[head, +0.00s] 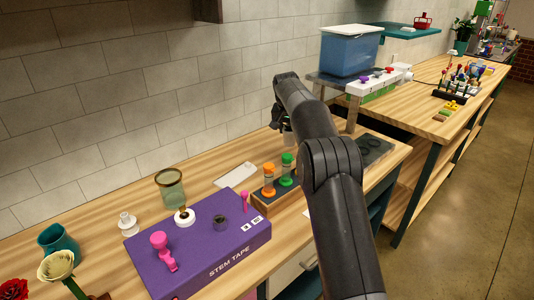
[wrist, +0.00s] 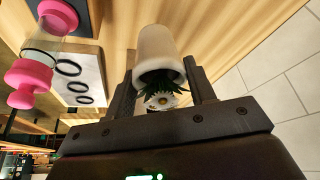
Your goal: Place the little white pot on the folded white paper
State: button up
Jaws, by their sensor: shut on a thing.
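My gripper is shut on the little white pot (wrist: 158,52), which sits between the two fingers in the wrist view. The pot is tilted in that view, with green leaves and a small white flower at its open end. In the head view my gripper (head: 283,122) is above the back of the wooden table, beyond the orange and green topped vials, and my arm hides part of it. A flat white piece (head: 236,174), which looks like the folded paper, lies on the table to the left of the gripper. Its folds are too small to make out.
A vial rack (head: 262,205) with orange and green tops (head: 287,165) stands near the paper. A blue bin (head: 348,52) stands on a raised shelf behind.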

jog(key=s+a+r+n+y, duration=0.1)
jog(key=s+a+n, duration=0.1)
jog(key=s+a, duration=0.35)
jog(key=s+a+r+n, duration=0.1)
jog(key=s+a, duration=0.1)
jog(key=s, duration=0.6)
send_over(235, 183)
notch_tip(235, 183, down, 7)
jog(key=shift+w+f, duration=0.1)
jog(key=shift+f, duration=1.95)
jog(key=o, duration=1.2)
jog(key=shift+f, duration=0.15)
jog(key=v, duration=1.2)
jog(key=shift+d, duration=0.1)
